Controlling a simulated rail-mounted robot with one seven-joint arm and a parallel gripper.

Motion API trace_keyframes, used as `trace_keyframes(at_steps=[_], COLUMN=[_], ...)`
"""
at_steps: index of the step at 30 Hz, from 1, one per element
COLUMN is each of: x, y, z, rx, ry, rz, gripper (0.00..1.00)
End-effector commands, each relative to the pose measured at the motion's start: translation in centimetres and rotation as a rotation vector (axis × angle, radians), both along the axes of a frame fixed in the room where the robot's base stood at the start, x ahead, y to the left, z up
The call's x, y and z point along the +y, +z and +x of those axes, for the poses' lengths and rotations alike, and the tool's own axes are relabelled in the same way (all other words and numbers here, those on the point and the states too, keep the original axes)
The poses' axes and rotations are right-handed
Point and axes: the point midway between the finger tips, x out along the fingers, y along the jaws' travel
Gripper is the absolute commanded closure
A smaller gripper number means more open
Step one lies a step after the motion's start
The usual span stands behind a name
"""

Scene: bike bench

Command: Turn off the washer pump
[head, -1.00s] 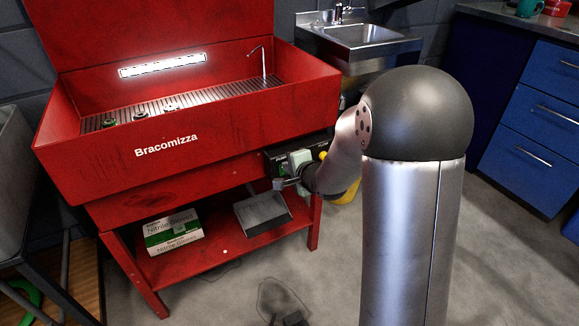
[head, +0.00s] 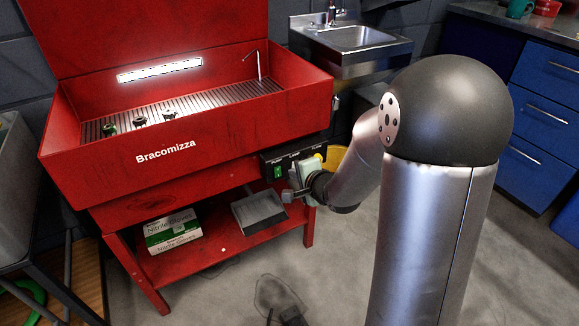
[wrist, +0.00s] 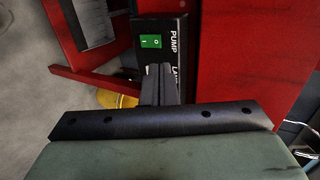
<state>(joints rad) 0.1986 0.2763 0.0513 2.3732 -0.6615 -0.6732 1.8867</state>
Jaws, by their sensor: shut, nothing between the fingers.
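The red parts washer (head: 215,150) has a black control panel (head: 312,154) at its front right. A green rocker switch (head: 278,172) is on this panel. In the wrist view, the green switch (wrist: 151,41) carries "I" and "O" marks beside the word PUMP. I cannot tell which side is pressed in. My gripper (head: 287,196) is shut and empty, just below and right of the switch in the head view. In the wrist view, my shut fingers (wrist: 160,72) point at the panel close to the switch and partly cover a second label. I see no clear contact with the switch.
A glove box (head: 172,232) and a grey tray (head: 259,213) sit on the washer's lower shelf. A yellow object (head: 335,157) is behind my wrist. A steel sink (head: 355,38) stands behind, with blue drawers (head: 540,130) at the right. Open floor lies in front.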

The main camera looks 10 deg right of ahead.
Motion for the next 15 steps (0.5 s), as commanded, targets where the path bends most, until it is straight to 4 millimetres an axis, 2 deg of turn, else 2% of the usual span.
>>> trace_keyframes(at_steps=[1, 6, 15], x=[-0.3, -1.1, -1.5], y=[1.3, 3.2, 4.0], z=[-0.9, -3.3, -4.9], rx=[0.000, -0.001, 0.002], ry=[-0.003, -0.002, 0.000], rz=[0.000, -0.001, 0.000], gripper=[1.00, 1.00, 1.00])
